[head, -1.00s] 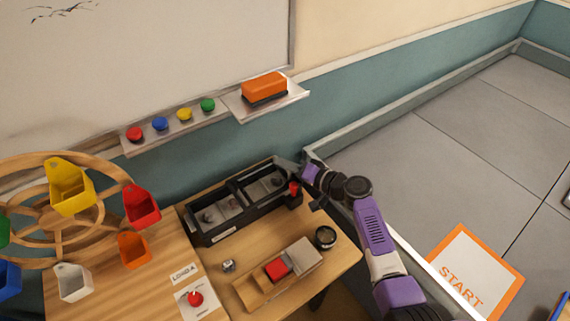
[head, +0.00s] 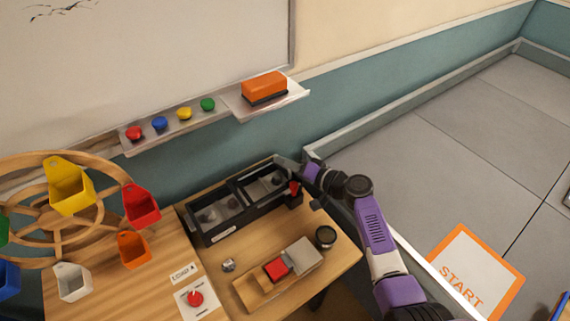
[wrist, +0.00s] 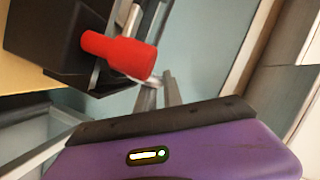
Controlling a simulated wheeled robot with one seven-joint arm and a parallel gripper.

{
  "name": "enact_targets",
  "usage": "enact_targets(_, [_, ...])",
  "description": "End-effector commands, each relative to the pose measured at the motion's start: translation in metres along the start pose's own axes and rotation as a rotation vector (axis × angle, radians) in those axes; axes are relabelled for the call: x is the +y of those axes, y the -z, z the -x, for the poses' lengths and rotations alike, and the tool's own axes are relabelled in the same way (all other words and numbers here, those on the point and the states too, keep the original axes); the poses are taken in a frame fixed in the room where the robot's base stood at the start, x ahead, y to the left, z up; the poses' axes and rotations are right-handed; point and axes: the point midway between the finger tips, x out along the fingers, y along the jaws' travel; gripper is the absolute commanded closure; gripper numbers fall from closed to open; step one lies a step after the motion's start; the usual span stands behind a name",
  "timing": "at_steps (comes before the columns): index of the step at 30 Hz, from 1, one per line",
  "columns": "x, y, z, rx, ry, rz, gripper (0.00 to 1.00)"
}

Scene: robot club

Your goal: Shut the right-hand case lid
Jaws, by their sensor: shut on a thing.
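The black case (head: 198,236) lies at the back of the wooden table, with two side-by-side compartments. The right-hand compartment (head: 265,182) shows dark contents; I cannot clearly make out its lid. A red handle (head: 294,188) sits at the case's right end. It also shows in the wrist view (wrist: 115,50), sticking out from a black part. In the head view my gripper (head: 304,172) is small and partly hidden.
On the table are a wooden block with red and grey parts (head: 305,256), a dark round cup (head: 325,236) and a red knob on a plate (head: 195,298). A wheel with coloured bins (head: 68,185) is at left. A low wall edge (head: 345,146) runs behind my arm.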

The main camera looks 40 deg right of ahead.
Motion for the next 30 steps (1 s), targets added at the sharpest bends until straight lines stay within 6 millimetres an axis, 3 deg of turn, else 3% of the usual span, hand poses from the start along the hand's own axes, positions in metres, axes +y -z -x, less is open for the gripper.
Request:
enact_targets(6, [0.016,0.018,0.006,0.007,0.0,0.002,1.0])
enact_targets(16, [0.017,0.025,0.01,0.007,-0.003,-0.001,1.0])
enact_targets(17, [0.017,0.025,0.01,0.008,-0.004,-0.001,0.86])
enact_targets(18, [0.017,0.025,0.01,0.008,-0.004,-0.001,0.81])
enact_targets(30, [0.018,0.023,0.017,0.006,-0.003,-0.001,0.81])
